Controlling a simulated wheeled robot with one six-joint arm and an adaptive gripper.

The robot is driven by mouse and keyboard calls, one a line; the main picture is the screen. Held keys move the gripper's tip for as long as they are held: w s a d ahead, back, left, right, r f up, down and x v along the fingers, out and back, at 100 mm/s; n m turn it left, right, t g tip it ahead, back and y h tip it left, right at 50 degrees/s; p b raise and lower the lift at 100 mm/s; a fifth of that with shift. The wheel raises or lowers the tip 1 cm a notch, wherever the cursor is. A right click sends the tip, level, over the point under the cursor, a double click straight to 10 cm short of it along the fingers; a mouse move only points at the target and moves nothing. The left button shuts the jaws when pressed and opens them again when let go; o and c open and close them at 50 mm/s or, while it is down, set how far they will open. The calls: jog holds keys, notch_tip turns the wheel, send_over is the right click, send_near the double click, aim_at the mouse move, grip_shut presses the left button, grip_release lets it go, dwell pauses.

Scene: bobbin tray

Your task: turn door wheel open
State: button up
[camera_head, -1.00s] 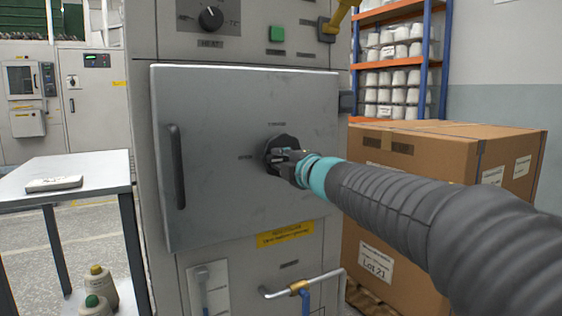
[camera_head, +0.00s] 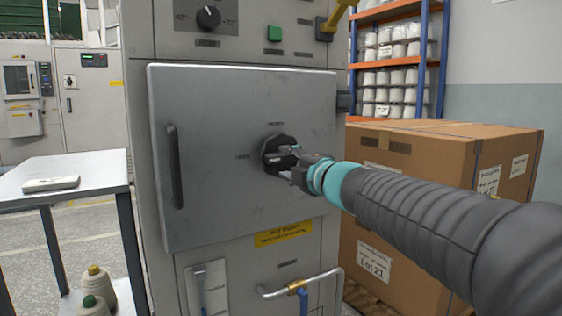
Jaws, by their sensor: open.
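The door wheel (camera_head: 279,146) is a round black knob on the grey cabinet door (camera_head: 220,110), right of the door's middle. The door looks shut, with a dark vertical handle (camera_head: 174,165) on its left side. My gripper (camera_head: 282,164) is open in front of the wheel's lower part, and its fingers overlap it in the picture. I cannot tell whether they touch it. The gripper and my arm hide part of the wheel's lower right. Small labels beside and above the wheel are too small to read.
A large cardboard box (camera_head: 425,150) stands right of the cabinet, beside my arm. A small table (camera_head: 95,172) with a pale flat object (camera_head: 51,184) stands at left.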

jog(key=v, duration=0.7)
jog(key=shift+s, duration=0.25)
jog(key=shift+d, duration=0.15)
jog(key=d+f+m+h, duration=1.1)
jog(key=d+m, duration=0.3)
jog(key=m, duration=0.1)
jog(key=s+d+f+m+g+p, duration=0.2)
jog(key=s+f+m+g, duration=0.25)
jog(key=s, duration=0.35)
jog(key=s+d+f+m+g+p, duration=0.1)
jog(key=s+f+m+g+p, duration=0.2)
jog(key=s+f, duration=0.45)
jog(key=s+a+r+m+g+y+p, duration=0.1)
jog(key=s+a+r+m+g+p, duration=0.1)
jog(key=s, duration=0.8)
jog(key=shift+s+a+p, duration=0.25)
jog(key=shift+p, duration=0.4)
